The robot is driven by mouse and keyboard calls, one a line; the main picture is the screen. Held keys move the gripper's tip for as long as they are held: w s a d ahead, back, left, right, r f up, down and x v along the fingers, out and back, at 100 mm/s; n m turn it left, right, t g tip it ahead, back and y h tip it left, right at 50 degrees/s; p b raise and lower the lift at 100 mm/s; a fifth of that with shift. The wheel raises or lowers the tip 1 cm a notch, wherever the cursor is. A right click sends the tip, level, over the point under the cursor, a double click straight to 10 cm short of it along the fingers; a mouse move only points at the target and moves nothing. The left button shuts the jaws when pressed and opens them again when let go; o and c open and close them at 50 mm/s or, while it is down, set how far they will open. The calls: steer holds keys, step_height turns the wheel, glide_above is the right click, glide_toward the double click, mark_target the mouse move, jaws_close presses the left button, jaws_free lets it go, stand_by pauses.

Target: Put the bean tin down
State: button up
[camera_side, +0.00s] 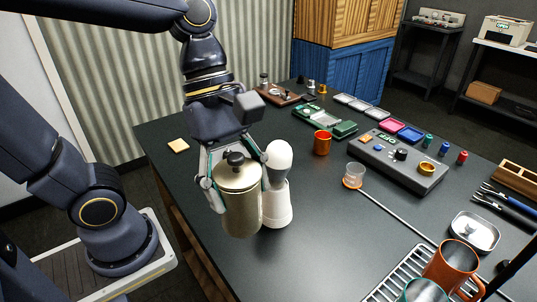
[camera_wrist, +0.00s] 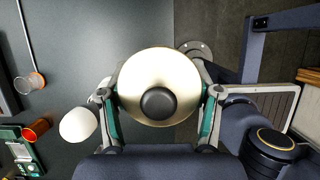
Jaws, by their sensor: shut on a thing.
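The bean tin (camera_side: 241,200) is a beige-gold cylinder with a lid and a dark round knob. My gripper (camera_side: 234,184) is shut on it, with a finger on either side. In the wrist view the tin (camera_wrist: 158,70) is seen from above between the fingers of my gripper (camera_wrist: 161,92). The tin looks upright and close to the left front edge of the dark table (camera_side: 320,250). Whether its base touches the table or hangs beyond the edge, I cannot tell for sure.
A white round-topped device (camera_side: 279,190) stands right beside the tin; its white top shows in the wrist view (camera_wrist: 78,125). An orange cup (camera_side: 322,143), a clear cup (camera_side: 354,174) and a grey panel (camera_side: 398,160) lie farther right. The table's left part is mostly clear.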

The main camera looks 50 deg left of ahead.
mark_target(242, 206)
step_height(242, 206, down, 4)
steer(key=shift+w+f, duration=0.1)
steer(key=shift+w+d+f, duration=1.1)
steer(key=shift+w+f, duration=0.95)
steer(key=shift+f, duration=0.1)
steer(key=shift+w+d+f, duration=1.1)
steer(key=shift+w+f, duration=0.9)
steer(key=shift+f, duration=0.15)
steer(key=shift+w+d+f, duration=1.1)
steer(key=shift+w+f, duration=0.95)
steer(key=shift+f, duration=0.1)
steer(key=o, duration=1.6)
steer(key=shift+f, duration=0.1)
steer(key=shift+c, duration=0.2)
